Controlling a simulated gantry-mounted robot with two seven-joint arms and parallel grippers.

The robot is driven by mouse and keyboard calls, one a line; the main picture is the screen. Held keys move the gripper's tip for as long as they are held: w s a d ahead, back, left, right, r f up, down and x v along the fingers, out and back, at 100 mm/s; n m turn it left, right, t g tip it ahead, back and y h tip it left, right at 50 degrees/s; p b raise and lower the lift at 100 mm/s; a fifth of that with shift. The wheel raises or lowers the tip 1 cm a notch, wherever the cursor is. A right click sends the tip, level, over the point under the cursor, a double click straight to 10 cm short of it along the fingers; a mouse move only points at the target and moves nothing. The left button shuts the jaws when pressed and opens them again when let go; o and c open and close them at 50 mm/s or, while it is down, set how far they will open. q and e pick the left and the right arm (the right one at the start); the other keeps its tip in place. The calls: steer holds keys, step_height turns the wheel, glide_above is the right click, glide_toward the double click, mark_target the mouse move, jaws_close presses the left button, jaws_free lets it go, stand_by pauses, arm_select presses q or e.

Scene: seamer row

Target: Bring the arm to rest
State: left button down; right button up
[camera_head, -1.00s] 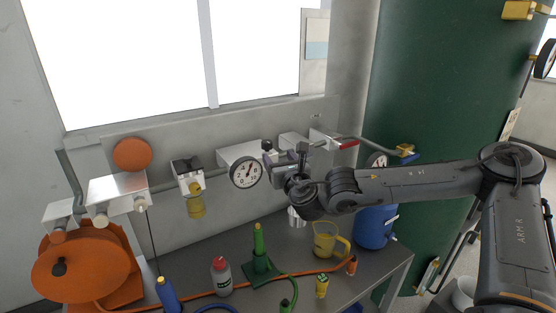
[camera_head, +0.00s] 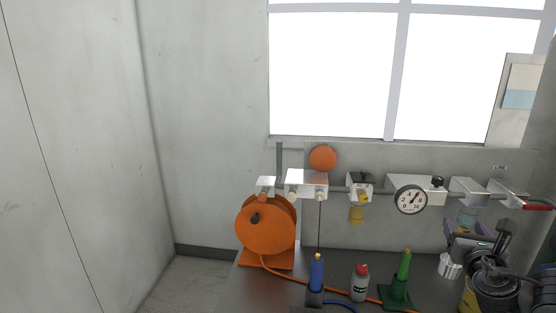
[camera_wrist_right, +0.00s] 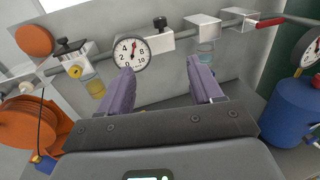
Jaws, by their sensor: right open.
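My right gripper (camera_head: 462,236) is at the lower right in the head view, in front of the wall rail and above the bench. In the right wrist view its two purple fingers (camera_wrist_right: 162,68) stand wide apart with nothing between them. Beyond the fingers is the round dial gauge (camera_wrist_right: 131,52), which also shows in the head view (camera_head: 411,199). The gripper's wrist covers part of the bench's right side. My left gripper is in neither view.
The bench (camera_head: 331,272) carries an orange reel (camera_head: 266,231), a blue bottle (camera_head: 316,273), a grey bottle with a red cap (camera_head: 360,283), a green cone-like stand (camera_head: 402,277) and a silver cup (camera_head: 450,267). A red-handled valve (camera_head: 538,206) is on the rail. A blue container (camera_wrist_right: 292,112) stands at right.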

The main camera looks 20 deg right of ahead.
steer(key=a+f+g+y, duration=0.15)
steer(key=a+f, duration=0.25)
steer(key=f, duration=0.5)
steer(key=a+f+g+y, duration=0.15)
steer(key=a+f, duration=0.25)
steer(key=f, duration=0.4)
steer(key=a+f+y, duration=0.3)
steer(key=a+f, duration=0.2)
steer(key=f, duration=0.4)
steer(key=s+a+f+m+g+y, duration=0.3)
steer(key=s+a+f+m, duration=0.5)
steer(key=a, duration=0.4)
steer(key=s+a+f+m+g+y, duration=0.25)
steer(key=s+a+f+m, duration=0.45)
steer(key=s+a, duration=0.4)
arm_select(q)
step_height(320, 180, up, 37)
steer(key=p, duration=3.7)
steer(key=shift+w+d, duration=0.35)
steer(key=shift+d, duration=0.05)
arm_select(e)
step_height(320, 180, up, 39)
steer(key=s+a+m+g, duration=0.1)
steer(key=s+m, duration=0.1)
steer(key=m, duration=0.8)
steer(key=shift+m, duration=0.4)
